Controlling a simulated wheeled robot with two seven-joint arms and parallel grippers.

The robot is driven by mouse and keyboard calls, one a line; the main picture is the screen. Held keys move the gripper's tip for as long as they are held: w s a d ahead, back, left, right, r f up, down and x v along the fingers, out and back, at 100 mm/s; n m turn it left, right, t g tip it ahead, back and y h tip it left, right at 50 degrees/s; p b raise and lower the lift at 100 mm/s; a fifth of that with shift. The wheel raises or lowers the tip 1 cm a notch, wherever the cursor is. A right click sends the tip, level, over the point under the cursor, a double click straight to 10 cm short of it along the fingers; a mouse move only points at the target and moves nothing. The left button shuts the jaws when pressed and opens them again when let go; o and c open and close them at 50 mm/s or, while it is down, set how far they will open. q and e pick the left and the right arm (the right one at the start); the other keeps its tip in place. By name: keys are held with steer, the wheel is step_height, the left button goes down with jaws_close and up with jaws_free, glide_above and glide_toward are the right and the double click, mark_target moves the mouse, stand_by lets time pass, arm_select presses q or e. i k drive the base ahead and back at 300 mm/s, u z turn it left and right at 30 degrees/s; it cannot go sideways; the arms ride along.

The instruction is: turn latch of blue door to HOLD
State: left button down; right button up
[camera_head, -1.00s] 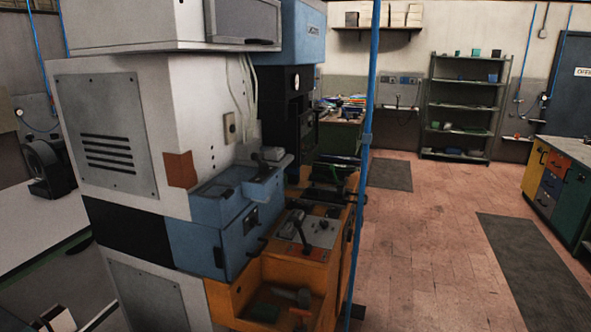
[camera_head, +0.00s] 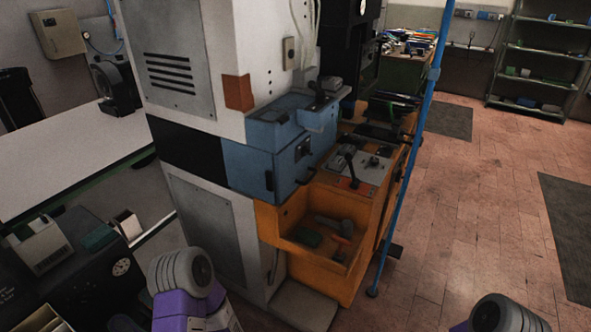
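The blue door (camera_head: 293,168) is on the front of a blue housing low on the tall grey-white machine, seen at an angle. A small dark fitting (camera_head: 304,149) sits near its upper right, and a dark handle (camera_head: 307,179) sticks out at its lower right. Another narrow dark part (camera_head: 269,180) is at its left edge. I cannot tell which is the latch or read any marking. The door looks shut. Grey and purple parts of my arms show at the bottom left and bottom right, well apart from the door. Neither gripper's fingers are in view.
An orange open tray (camera_head: 336,262) with a hammer-like tool (camera_head: 333,224) juts out below the door. A lever panel (camera_head: 357,170) stands to its right. A blue vertical pole (camera_head: 408,170) rises beyond. A white table (camera_head: 75,165) is at left. Floor at right is open.

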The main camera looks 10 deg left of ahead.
mark_target(305, 150)
steer(key=z, duration=1.4)
steer(key=i, duration=1.6)
steer(key=u, duration=2.95)
